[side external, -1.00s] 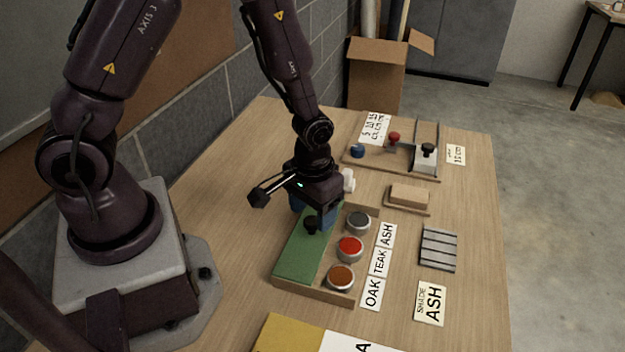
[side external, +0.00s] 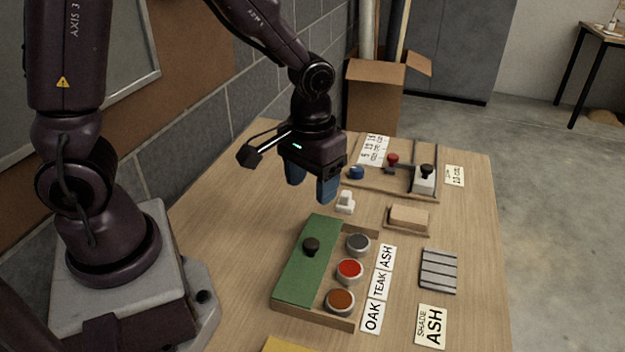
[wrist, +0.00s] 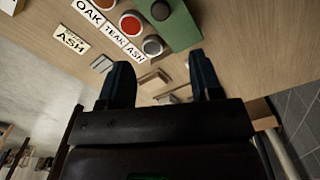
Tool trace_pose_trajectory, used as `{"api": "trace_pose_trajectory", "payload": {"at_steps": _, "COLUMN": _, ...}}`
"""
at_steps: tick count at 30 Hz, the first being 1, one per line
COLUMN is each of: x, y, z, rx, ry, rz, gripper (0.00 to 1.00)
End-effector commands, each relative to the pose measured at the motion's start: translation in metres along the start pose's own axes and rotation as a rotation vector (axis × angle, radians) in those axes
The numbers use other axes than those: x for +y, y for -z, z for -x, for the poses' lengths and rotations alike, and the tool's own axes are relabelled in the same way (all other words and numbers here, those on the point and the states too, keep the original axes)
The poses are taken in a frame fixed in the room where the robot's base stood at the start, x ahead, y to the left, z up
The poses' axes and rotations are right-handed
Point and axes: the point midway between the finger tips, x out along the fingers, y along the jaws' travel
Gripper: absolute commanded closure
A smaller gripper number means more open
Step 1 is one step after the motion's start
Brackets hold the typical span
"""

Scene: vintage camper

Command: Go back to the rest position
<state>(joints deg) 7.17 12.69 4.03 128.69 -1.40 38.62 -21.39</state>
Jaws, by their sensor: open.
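My gripper (side external: 311,180) hangs in the air above the table, behind the green-topped box, with its two blue fingers apart and nothing between them. In the wrist view my gripper (wrist: 160,80) also shows spread, empty fingers. The wooden box (side external: 345,322) has a green lid (side external: 303,270) with a black knob (side external: 311,246), and stands on the table clear of my gripper. Three round pots sit in its open side: a grey one (side external: 358,244), a red one (side external: 350,271) and a brown one (side external: 340,301).
A white piece (side external: 345,202) stands behind the box. A sanding block (side external: 409,217), a grey slatted pad (side external: 438,271) and a SHADE ASH card (side external: 431,326) lie to the right. A wooden fixture (side external: 398,187) with red and black knobs is farther back. Bare tabletop (side external: 235,215) is at left.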

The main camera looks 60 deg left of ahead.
Motion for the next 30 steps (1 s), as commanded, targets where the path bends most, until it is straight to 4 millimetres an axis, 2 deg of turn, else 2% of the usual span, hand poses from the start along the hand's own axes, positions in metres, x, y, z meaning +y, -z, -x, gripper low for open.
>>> {"api": "trace_pose_trajectory", "payload": {"at_steps": 3, "x": -0.001, "y": -0.003, "z": -0.001, "rx": -0.015, "ry": 0.006, "rz": -0.039, "gripper": 0.41}}
{"api": "trace_pose_trajectory", "payload": {"at_steps": 5, "x": -0.005, "y": -0.014, "z": 0.000, "rx": -0.047, "ry": 0.016, "rz": -0.097, "gripper": 0.41}}
{"api": "trace_pose_trajectory", "payload": {"at_steps": 11, "x": -0.015, "y": -0.035, "z": 0.047, "rx": 0.025, "ry": -0.018, "rz": -0.231, "gripper": 0.41}}
{"api": "trace_pose_trajectory", "payload": {"at_steps": 18, "x": -0.034, "y": -0.068, "z": 0.110, "rx": 0.221, "ry": -0.056, "rz": -0.340, "gripper": 0.41}}
{"api": "trace_pose_trajectory", "payload": {"at_steps": 21, "x": -0.041, "y": -0.080, "z": 0.130, "rx": 0.311, "ry": -0.064, "rz": -0.355, "gripper": 0.41}}
{"api": "trace_pose_trajectory", "payload": {"at_steps": 24, "x": -0.047, "y": -0.088, "z": 0.145, "rx": 0.393, "ry": -0.072, "rz": -0.349, "gripper": 0.41}}
{"api": "trace_pose_trajectory", "payload": {"at_steps": 30, "x": -0.051, "y": -0.093, "z": 0.162, "rx": 0.483, "ry": -0.082, "rz": -0.334, "gripper": 0.41}}
